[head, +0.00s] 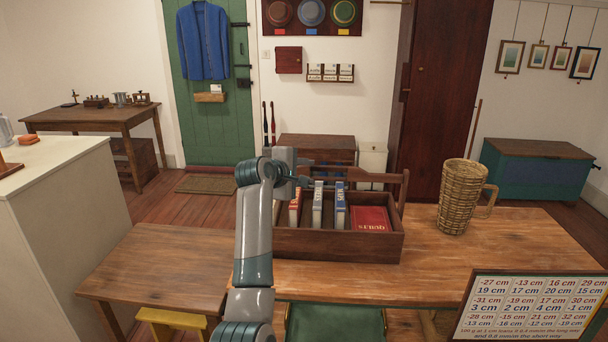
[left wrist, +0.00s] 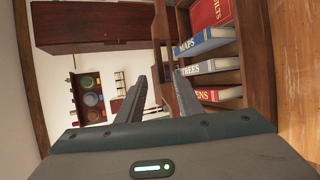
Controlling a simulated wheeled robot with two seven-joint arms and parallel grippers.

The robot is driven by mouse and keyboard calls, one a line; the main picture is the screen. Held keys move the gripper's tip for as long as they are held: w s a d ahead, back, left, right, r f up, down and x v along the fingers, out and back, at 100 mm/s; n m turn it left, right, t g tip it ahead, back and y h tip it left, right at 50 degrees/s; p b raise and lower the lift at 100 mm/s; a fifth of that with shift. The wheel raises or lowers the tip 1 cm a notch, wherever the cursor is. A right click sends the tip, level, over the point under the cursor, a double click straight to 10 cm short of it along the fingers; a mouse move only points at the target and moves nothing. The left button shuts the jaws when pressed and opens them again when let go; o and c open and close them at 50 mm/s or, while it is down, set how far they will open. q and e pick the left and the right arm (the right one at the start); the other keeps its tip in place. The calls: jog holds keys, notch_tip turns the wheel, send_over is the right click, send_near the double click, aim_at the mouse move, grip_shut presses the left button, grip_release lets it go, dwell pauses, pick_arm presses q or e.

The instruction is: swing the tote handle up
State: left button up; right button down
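The tote (head: 335,243) is a dark wooden open box on the table, holding books. Its wooden handle (head: 372,177) shows as a bar along the tote's far side, with one side arm at the right end. My left gripper (head: 308,173) is at the left part of the handle, above the tote's back left. In the left wrist view my left gripper (left wrist: 160,82) has its two fingers apart, and the handle bar (left wrist: 160,40) runs down between them. I see no clear contact. The handle's left end is hidden behind my gripper. My right gripper is not in view.
Upright books, such as the blue one (head: 340,205), and a red book (head: 370,219) fill the tote. A wicker basket (head: 460,200) stands right of it. A number board (head: 520,305) is at the front right. The table between basket and tote is clear.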

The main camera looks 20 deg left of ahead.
pick_arm(q)
jog(key=shift+s+a+r, duration=0.1)
jog(key=shift+s+r, duration=0.15)
jog(key=shift+s, duration=0.35)
